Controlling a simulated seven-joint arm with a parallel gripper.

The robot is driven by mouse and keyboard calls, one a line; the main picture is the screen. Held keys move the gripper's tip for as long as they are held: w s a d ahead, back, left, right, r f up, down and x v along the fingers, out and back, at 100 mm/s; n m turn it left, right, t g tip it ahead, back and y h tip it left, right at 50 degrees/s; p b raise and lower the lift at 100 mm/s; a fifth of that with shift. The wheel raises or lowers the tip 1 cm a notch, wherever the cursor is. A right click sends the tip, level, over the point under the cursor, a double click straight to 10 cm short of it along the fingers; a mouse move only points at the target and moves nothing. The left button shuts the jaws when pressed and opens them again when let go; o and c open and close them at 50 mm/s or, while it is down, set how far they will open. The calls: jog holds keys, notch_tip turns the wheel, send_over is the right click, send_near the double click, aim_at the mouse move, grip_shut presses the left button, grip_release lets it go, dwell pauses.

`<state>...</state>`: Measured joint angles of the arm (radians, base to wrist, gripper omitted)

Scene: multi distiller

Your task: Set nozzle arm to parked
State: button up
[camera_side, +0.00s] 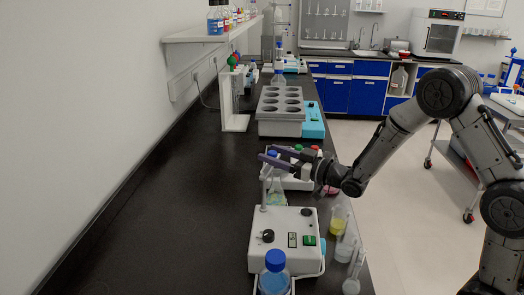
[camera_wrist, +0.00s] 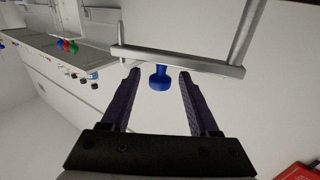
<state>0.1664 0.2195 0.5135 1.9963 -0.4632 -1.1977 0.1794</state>
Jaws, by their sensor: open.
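My gripper (camera_wrist: 158,78) is open, with its dark purple fingers spread to either side of a blue knob (camera_wrist: 160,80) in the wrist view. A gap shows between the knob and each finger. The knob sits on a metal bar frame (camera_wrist: 180,60), which looks like the nozzle arm. In the side view my gripper (camera_side: 266,153) reaches left over a white bench device (camera_side: 290,182) with coloured caps. A blue spot beside the fingers there seems to be the same knob. The fingers partly hide the device, and I cannot tell the nozzle arm's position from there.
A white control box (camera_side: 284,240) and a blue-capped bottle (camera_side: 274,275) stand nearer the camera. Glassware (camera_side: 345,245) lines the bench's right edge. A grey block with round holes (camera_side: 281,112) stands behind. The black bench (camera_side: 190,210) is clear to the left.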

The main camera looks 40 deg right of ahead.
jog(key=shift+x, duration=2.05)
jog(key=shift+s, duration=0.1)
grip_shut()
